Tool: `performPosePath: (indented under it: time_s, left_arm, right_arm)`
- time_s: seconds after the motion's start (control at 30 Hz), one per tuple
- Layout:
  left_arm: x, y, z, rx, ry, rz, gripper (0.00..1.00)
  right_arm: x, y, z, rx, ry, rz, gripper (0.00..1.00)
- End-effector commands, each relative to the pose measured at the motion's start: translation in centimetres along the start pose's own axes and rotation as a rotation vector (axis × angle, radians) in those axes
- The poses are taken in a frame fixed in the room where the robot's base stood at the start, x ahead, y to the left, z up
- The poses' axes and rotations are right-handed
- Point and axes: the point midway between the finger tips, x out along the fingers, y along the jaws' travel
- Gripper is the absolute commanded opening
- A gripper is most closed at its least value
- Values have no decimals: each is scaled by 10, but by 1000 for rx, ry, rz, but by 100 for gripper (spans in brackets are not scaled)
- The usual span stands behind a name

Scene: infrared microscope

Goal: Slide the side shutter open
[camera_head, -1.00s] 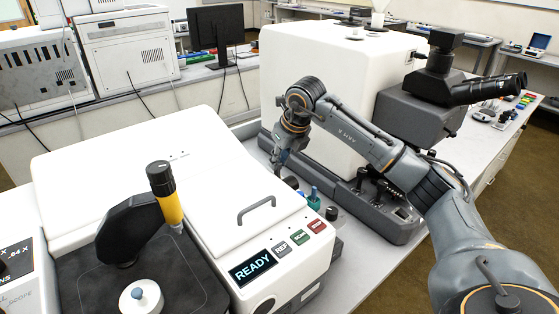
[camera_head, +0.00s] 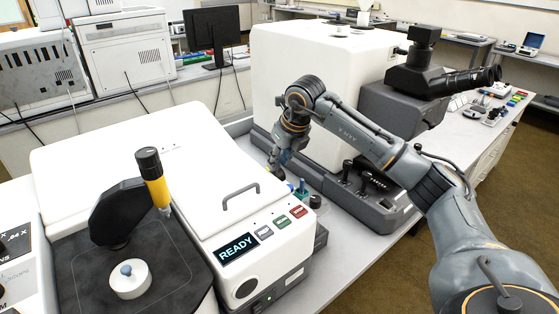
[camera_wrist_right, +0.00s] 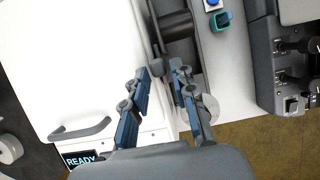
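The white instrument with the READY display (camera_head: 237,248) stands at the front left in the head view; its top and grab handle (camera_wrist_right: 80,130) show in the wrist view. A dark, recessed strip (camera_wrist_right: 182,45) runs along its right side, which I take to be the shutter area; a shutter plate cannot be made out clearly. My right gripper (camera_head: 274,165) hangs over this side, between the two white instruments. In the wrist view the right gripper (camera_wrist_right: 166,68) has its two fingers apart, with dark parts of the side beyond the tips. Contact cannot be told. My left gripper is out of view.
A teal item (camera_wrist_right: 223,19) and a dark round knob (camera_head: 315,201) stand in the narrow gap by the gripper. The microscope with black eyepieces (camera_head: 455,80) and its dark base (camera_wrist_right: 285,70) bound the gap on the right. Bare bench shows at the gap's front.

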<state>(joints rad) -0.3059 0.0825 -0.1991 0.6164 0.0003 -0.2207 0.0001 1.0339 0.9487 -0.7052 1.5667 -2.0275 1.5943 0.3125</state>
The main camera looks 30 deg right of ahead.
Motion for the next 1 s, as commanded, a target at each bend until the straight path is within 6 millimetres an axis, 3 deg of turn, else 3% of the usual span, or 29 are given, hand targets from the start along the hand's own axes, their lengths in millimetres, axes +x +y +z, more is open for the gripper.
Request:
performPosePath:
  time_s: [0.5, 0.7, 1.0]
  left_arm:
    - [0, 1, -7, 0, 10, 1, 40]
    - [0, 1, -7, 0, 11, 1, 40]
    - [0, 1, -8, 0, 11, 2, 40]
  right_arm:
    - [-97, -2, 0, 1, -3, -1, 26]
    - [-114, -2, -1, 1, 2, 0, 26]
    - [-116, -2, -1, 1, 2, 0, 26]
